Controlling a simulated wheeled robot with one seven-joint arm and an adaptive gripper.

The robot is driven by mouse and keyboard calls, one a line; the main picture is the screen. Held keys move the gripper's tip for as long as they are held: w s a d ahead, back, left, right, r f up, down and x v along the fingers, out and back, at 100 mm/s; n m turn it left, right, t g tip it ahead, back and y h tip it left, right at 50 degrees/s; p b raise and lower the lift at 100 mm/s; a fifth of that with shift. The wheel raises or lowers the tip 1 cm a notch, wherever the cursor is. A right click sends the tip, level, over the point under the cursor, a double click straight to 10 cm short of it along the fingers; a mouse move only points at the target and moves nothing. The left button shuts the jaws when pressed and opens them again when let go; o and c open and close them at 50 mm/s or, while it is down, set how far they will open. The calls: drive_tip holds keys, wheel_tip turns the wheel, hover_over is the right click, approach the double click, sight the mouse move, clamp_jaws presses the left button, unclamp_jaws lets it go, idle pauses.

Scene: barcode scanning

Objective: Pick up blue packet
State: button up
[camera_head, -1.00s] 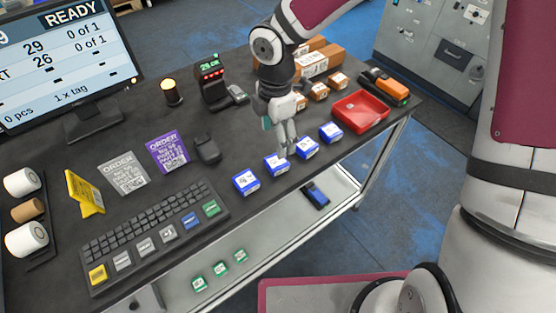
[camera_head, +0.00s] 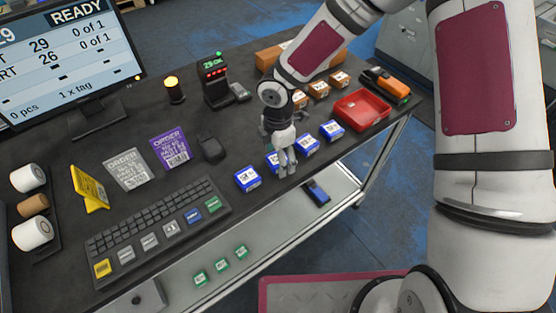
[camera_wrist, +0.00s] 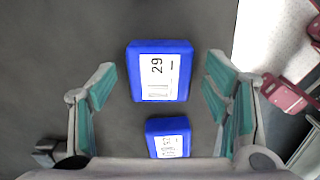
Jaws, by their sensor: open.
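Several blue packets with white labels lie in a row along the table's front edge in the head view: a leftmost one (camera_head: 247,178), one partly hidden behind my gripper (camera_head: 286,162), then another (camera_head: 308,145) and a rightmost one (camera_head: 332,130). My gripper points down over the row, open and empty. In the wrist view, a blue packet marked 29 (camera_wrist: 160,70) lies between the lines of my two spread fingers, with clear gaps on both sides. A second, smaller-looking blue packet (camera_wrist: 168,138) lies below it in the picture. Whether the fingertips reach packet height cannot be told.
A red tray (camera_head: 362,122) and an orange-black handheld device (camera_head: 386,82) stand to the right. Brown boxes (camera_head: 318,90) are behind. A keyboard (camera_head: 155,232), order cards (camera_head: 170,150) and a monitor (camera_head: 65,60) are left. A lower shelf holds green-labelled packets (camera_head: 222,265).

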drive_tip(key=c, duration=1.4)
drive_tip(key=shift+o, duration=0.2)
drive_tip(key=shift+r, duration=0.15)
